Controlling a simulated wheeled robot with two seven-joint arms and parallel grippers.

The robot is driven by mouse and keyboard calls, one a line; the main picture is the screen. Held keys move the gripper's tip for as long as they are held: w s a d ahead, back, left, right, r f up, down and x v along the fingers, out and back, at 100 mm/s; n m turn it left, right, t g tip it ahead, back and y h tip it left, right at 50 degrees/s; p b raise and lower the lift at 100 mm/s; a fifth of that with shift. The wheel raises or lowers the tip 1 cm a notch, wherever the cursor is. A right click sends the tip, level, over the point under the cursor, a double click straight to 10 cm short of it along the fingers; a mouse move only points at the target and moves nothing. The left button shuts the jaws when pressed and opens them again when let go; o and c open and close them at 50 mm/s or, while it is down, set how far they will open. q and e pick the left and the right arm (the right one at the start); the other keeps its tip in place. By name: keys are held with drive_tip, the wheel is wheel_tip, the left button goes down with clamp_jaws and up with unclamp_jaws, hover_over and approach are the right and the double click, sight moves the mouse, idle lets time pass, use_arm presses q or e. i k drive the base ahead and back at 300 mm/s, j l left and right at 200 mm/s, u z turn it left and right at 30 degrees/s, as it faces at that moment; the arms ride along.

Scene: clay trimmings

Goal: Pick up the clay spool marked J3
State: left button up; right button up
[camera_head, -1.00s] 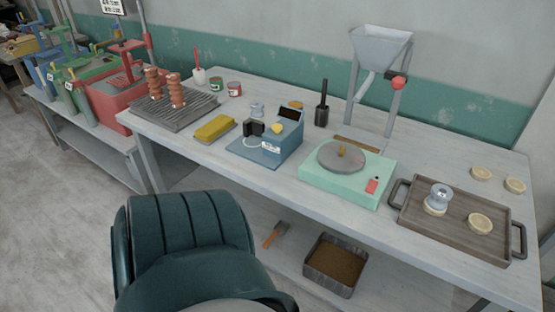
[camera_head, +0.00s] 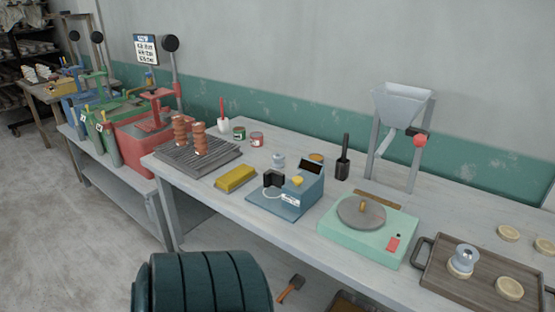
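Two orange-brown ridged clay pieces (camera_head: 180,131) stand upright on a grey slatted rack (camera_head: 222,157) at the left end of the table. The second clay piece (camera_head: 199,140) is just right of the first. A small pale grey-blue spool-shaped piece (camera_head: 278,160) stands behind the blue device. Neither of my grippers is in view.
A blue device (camera_head: 298,193), a yellow block (camera_head: 235,178), a green turntable unit (camera_head: 340,225) and a hopper stand (camera_head: 402,105) occupy the table (camera_head: 200,198). Red (camera_head: 150,135), green and blue machines stand on a lower bench at left. Grey floor (camera_head: 70,240) is open at the left.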

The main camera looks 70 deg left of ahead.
sight(278, 164)
drive_tip(key=i, duration=0.5)
drive_tip(key=u, duration=2.45)
